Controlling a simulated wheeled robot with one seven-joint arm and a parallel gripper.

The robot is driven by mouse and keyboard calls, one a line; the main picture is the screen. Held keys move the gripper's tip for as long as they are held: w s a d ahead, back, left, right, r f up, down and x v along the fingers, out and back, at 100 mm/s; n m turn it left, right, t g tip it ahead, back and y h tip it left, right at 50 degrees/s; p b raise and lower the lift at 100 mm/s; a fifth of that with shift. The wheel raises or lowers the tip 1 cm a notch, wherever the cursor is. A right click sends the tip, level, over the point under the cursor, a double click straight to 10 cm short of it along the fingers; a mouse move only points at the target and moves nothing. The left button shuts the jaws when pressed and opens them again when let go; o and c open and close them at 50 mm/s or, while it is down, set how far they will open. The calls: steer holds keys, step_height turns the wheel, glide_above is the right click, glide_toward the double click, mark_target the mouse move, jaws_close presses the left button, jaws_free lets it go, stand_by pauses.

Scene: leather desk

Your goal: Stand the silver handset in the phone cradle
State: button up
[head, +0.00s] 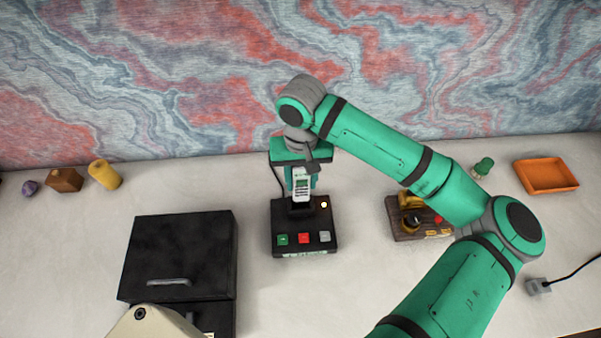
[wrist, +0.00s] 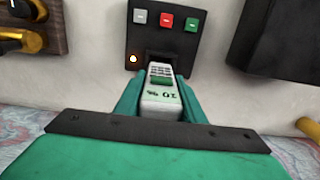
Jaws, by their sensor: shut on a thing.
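The silver handset (head: 301,184) stands roughly upright at the back part of the black phone cradle (head: 287,215). In the wrist view the handset (wrist: 160,98) lies between the teal fingers of my gripper (wrist: 158,92), which is shut on it. Its lower end is at the dark slot of the cradle (wrist: 140,42); whether it is fully seated cannot be told. The cradle has green, red and grey buttons and a lit yellow lamp. In the head view my gripper (head: 301,180) is above the cradle's rear.
A black drawer box (head: 182,250) stands left of the cradle. A wooden block with yellow and black knobs (head: 405,225) is at the right. An orange tray (head: 546,176), a green piece (head: 484,166) and a yellow cylinder (head: 104,174) lie farther out. The desk before the cradle is clear.

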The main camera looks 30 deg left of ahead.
mark_target(300, 169)
steer(key=shift+s+f, duration=0.1)
steer(key=shift+f, duration=0.75)
steer(key=shift+f, duration=2.1)
stand_by(1.3)
steer(key=o, duration=1.4)
steer(key=shift+c, duration=0.2)
step_height(300, 169, up, 11)
steer(key=shift+f, duration=0.1)
steer(key=shift+a, duration=0.1)
